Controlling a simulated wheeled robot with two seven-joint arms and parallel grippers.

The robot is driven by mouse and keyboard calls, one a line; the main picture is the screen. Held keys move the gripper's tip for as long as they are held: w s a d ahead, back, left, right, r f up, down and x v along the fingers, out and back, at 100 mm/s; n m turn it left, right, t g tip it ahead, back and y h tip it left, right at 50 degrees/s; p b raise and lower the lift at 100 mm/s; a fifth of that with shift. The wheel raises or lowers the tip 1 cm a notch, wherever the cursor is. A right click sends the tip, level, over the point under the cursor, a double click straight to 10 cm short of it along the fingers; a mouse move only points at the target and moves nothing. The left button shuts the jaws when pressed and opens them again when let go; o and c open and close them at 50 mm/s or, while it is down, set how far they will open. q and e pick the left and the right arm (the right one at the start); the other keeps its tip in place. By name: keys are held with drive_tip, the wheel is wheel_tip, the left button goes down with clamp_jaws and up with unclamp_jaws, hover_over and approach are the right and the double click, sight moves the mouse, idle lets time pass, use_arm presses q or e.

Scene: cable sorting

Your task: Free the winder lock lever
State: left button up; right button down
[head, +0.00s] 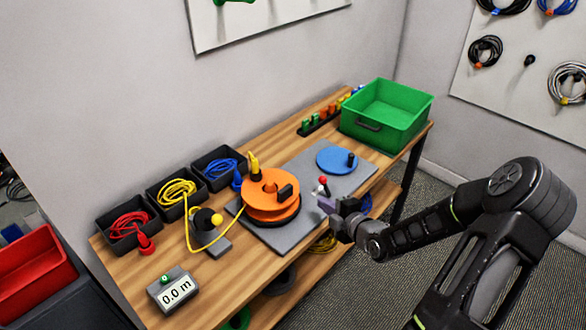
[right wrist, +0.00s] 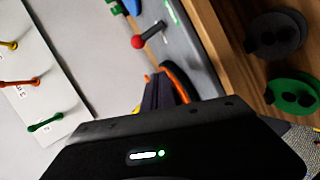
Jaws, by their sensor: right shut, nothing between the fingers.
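The winder lock lever, a short dark lever with a red knob (head: 323,181), stands on the grey base plate (head: 300,164) between the orange reel (head: 262,203) and the blue disc (head: 331,163). The right wrist view also shows its red knob (right wrist: 137,42), beyond my fingertips with a gap between. My right gripper (head: 326,204) is shut and empty, just in front of the lever in the head view. The right wrist view shows its purple fingers (right wrist: 160,92) together, with an orange edge beside them. The lever's foot is partly hidden. My left gripper is out of view.
A yellow cable (head: 222,249) runs from the reel past a dark guide (head: 206,226). Black bins with red, yellow and blue cables line the left back edge. A meter (head: 174,290) reads 0.0 m. A green crate (head: 400,105) stands at the far end.

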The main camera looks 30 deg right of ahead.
sight(326, 187)
drive_tip(key=shift+w+a+r+n, duration=0.15)
drive_tip(key=shift+w+r+n, duration=0.15)
drive_tip(key=shift+n, duration=0.7)
drive_tip(key=shift+s+a+r+n, duration=0.1)
drive_tip(key=shift+s+r+n, duration=0.05)
drive_tip(key=shift+n, duration=0.65)
drive_tip(key=shift+t, duration=0.3)
drive_tip(key=p+x, duration=0.2)
drive_tip(key=x, duration=0.8)
drive_tip(key=shift+a, duration=0.1)
drive_tip(key=d, duration=0.1)
drive_tip(key=d+p, duration=0.1)
drive_tip(key=s+d, duration=0.1)
drive_tip(key=shift+r, duration=0.35)
drive_tip(key=shift+s+d, duration=0.1)
drive_tip(key=shift+d, duration=0.35)
